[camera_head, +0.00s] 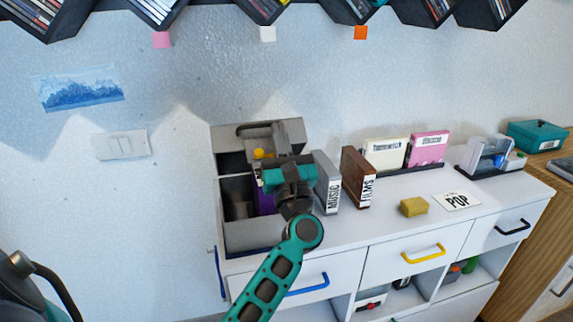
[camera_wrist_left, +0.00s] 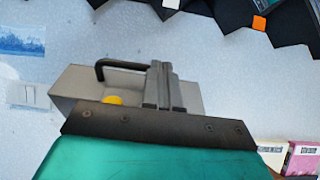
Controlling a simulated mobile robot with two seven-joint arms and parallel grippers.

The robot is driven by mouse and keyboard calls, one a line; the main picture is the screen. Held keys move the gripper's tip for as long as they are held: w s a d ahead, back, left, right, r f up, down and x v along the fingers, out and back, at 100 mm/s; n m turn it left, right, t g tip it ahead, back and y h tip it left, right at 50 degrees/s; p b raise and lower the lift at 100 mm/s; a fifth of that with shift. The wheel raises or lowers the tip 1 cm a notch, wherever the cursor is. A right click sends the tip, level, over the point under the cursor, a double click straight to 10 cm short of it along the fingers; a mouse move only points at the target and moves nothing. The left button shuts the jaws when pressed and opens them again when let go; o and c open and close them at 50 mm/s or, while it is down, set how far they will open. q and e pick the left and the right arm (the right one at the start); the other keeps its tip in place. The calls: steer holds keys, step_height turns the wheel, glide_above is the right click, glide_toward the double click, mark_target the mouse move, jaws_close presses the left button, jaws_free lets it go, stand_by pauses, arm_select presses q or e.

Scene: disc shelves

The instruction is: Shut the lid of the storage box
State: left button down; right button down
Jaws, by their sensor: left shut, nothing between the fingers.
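The grey storage box (camera_head: 252,236) stands on the left end of the white cabinet. Its lid (camera_head: 292,131) is raised at the back, with a dark handle at its upper edge, so the box is open. The lid (camera_wrist_left: 75,82) and its handle also show in the left wrist view. My left gripper (camera_head: 279,138) is over the box in front of the lid; its fingers (camera_wrist_left: 162,82) are shut and empty. I cannot tell whether they touch the lid. My left wrist hides part of the box opening. My right gripper is not in view.
A grey MUSIC holder (camera_head: 328,183) and a brown FILMS holder (camera_head: 357,178) stand close to the right of the box. A yellow block (camera_head: 413,207) and a POP card (camera_head: 457,201) lie farther right. Disc shelves (camera_head: 265,8) hang above.

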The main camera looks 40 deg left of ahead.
arm_select(q)
steer(key=x, duration=0.4)
steer(key=shift+w+a+r+b, duration=0.2)
steer(key=shift+a+r+b, duration=0.05)
steer(key=shift+b, duration=0.05)
steer(key=shift+x, duration=0.85)
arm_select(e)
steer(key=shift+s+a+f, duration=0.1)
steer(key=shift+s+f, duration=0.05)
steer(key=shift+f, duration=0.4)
arm_select(q)
steer(key=shift+d, duration=0.1)
